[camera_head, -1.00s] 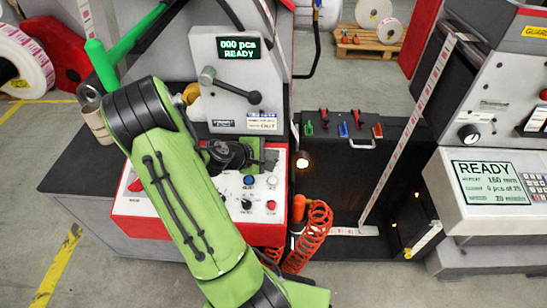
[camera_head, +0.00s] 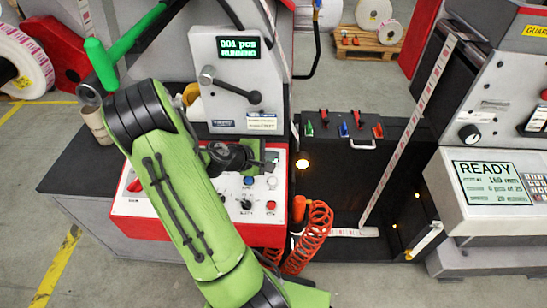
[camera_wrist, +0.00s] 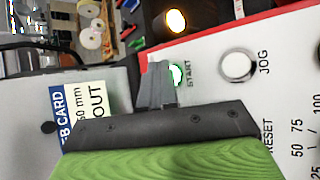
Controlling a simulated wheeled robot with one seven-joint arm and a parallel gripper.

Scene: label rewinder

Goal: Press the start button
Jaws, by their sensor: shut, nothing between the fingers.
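The start button (camera_wrist: 177,75) glows green beside the word START on the white control panel (camera_head: 150,219) with a red edge. In the wrist view the shut, empty fingers of my gripper (camera_wrist: 158,84) partly cover it; whether they touch it I cannot tell. In the head view my gripper (camera_head: 271,160) is at the upper part of the panel and hides the start button. The small display (camera_head: 238,47) above reads "001 pcs RUNNING".
A white JOG button (camera_wrist: 238,66) is close to the start button. A blue button (camera_head: 248,181), a black knob (camera_head: 246,204) and a red button (camera_head: 271,205) are lower on the panel. An orange coiled hose (camera_head: 312,238) hangs to its right.

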